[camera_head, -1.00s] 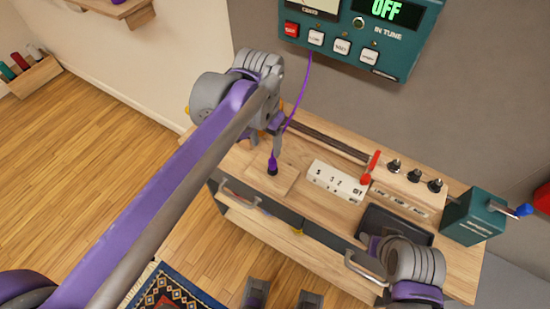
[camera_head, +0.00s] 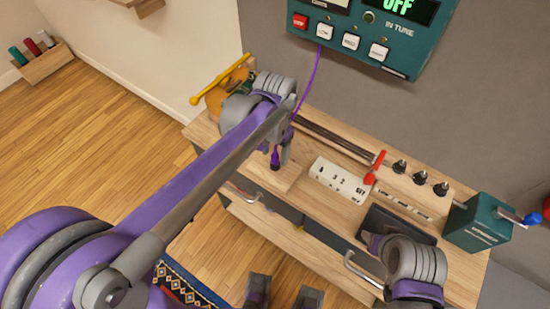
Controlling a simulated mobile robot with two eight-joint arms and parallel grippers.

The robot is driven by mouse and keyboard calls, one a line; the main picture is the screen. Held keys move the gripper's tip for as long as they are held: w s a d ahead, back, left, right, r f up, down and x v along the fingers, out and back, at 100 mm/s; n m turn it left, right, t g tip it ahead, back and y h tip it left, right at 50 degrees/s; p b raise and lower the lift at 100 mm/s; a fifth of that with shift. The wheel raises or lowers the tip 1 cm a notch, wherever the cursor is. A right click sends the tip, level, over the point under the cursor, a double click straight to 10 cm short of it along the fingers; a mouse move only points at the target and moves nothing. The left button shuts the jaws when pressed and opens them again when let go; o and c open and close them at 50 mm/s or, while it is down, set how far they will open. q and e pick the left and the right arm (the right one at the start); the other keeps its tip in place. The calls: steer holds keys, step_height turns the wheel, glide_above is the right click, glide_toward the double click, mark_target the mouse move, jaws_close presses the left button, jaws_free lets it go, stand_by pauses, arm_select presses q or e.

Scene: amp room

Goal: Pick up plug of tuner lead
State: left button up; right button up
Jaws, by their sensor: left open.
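The tuner lead's purple plug (camera_head: 275,159) stands upright with its dark end down on a pale wooden block on the bench top. The thin purple lead (camera_head: 312,75) hangs from the tuner (camera_head: 375,35) and passes behind my left gripper. My left gripper (camera_head: 279,147) is open, pointing down at the plug. One finger shows just right of the plug, apart from it in the picture; the other finger is mostly hidden by my arm.
On the bench (camera_head: 300,200) are a white switch box (camera_head: 340,180), a red lever (camera_head: 374,167), several black knobs (camera_head: 420,177), a dark tray (camera_head: 398,225) and a teal box (camera_head: 478,223) with a blue-ended crank. A orange-brown object with a yellow bar (camera_head: 218,82) lies behind my left wrist.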

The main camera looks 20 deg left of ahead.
mark_target(275, 153)
arm_select(q)
steer(key=shift+f, duration=0.7)
jaws_close()
step_height(275, 153, up, 10)
steer(key=shift+r+p, duration=0.1)
steer(key=shift+p, duration=0.45)
arm_select(e)
steer(key=shift+w+r, duration=0.15)
steer(key=shift+r, duration=0.4)
steer(key=shift+w+r+p, duration=0.15)
steer(key=shift+r+p, duration=0.3)
steer(key=shift+r, duration=0.1)
steer(key=shift+w+r+p, duration=0.15)
steer(key=shift+r+p, duration=0.3)
steer(key=shift+r, duration=0.1)
arm_select(q)
step_height(275, 153, up, 3)
steer(key=shift+f, duration=0.1)
arm_select(e)
steer(key=shift+s, duration=0.15)
